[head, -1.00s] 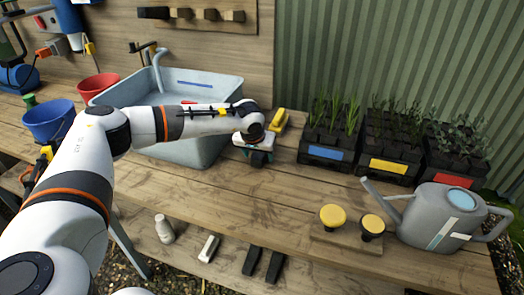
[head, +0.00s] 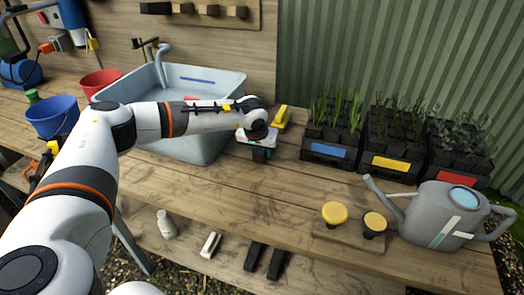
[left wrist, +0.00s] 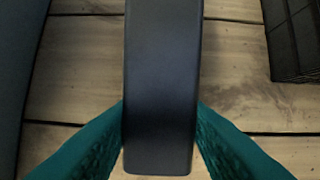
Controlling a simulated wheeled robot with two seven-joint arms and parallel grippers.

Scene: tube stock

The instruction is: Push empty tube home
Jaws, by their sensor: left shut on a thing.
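My left gripper (head: 261,154) is over the bench, just right of the grey sink and left of the plant crates. In the left wrist view its teal fingers (left wrist: 160,140) are shut on a long, smooth, dark tube (left wrist: 160,85), one on each side. The tube runs from the top of that view to near its bottom edge, with bench planks behind it. Its opening is hidden, so I cannot tell whether it is empty. In the head view my wrist hides it. A black crate of seedlings (head: 331,150) with a blue label stands right of the gripper. My right gripper is out of view.
A yellow object (head: 282,116) lies just behind my left gripper. The grey sink (head: 180,146) is to its left. More crates (head: 388,163), a watering can (head: 440,216) and yellow-topped knobs (head: 334,212) are to the right. The bench front (head: 230,195) is clear.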

